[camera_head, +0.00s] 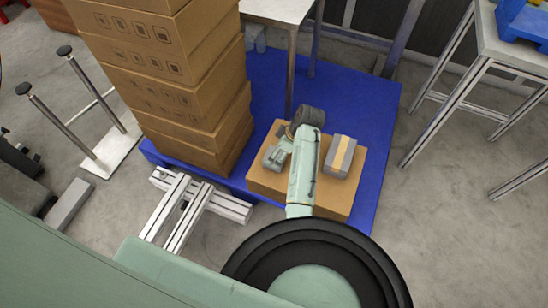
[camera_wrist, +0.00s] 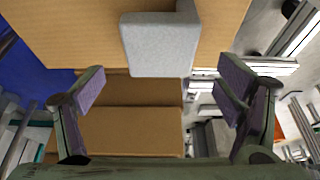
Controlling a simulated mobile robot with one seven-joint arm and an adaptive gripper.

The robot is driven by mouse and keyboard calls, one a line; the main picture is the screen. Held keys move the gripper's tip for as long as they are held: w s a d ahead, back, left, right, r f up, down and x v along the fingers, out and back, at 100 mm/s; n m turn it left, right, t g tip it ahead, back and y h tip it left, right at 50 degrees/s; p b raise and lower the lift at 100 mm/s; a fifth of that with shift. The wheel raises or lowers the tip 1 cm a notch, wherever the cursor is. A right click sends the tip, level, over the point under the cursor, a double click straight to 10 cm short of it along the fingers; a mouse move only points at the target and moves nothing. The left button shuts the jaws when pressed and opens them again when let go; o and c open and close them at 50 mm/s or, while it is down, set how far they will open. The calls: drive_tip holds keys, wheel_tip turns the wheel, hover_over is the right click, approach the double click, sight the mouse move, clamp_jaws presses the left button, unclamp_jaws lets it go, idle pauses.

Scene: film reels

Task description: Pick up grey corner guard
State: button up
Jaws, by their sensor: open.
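The grey corner guard (camera_wrist: 158,48) is a plain, speckled grey piece at the top middle of the wrist view, lying against a cardboard surface. An angled part of it shows at its upper right. My gripper (camera_wrist: 160,92) is open, its two fingers wide apart to the left and right below the guard. The guard lies ahead of the fingers, with nothing held between them. In the head view my gripper (camera_head: 278,153) is over the left part of the low cardboard box (camera_head: 325,197). There I cannot clearly tell the guard from the gripper.
A grey block with a tan stripe (camera_head: 341,157) sits on the right of the low box. A tall cardboard stack (camera_head: 185,85) stands to the left on the blue pallet (camera_head: 365,100). Aluminium profiles (camera_head: 190,212) lie in front. Metal tables stand behind and right.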

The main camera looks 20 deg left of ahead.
drive_tip(key=x, duration=0.2)
drive_tip(key=p+x, duration=0.1)
drive_tip(key=x, duration=0.1)
drive_tip(key=shift+d+f, duration=0.1)
drive_tip(key=shift+f, duration=0.35)
drive_tip(key=shift+c, duration=0.5)
drive_tip(key=c, duration=1.1)
drive_tip(key=shift+r, duration=0.1)
drive_tip(key=shift+c, duration=0.2)
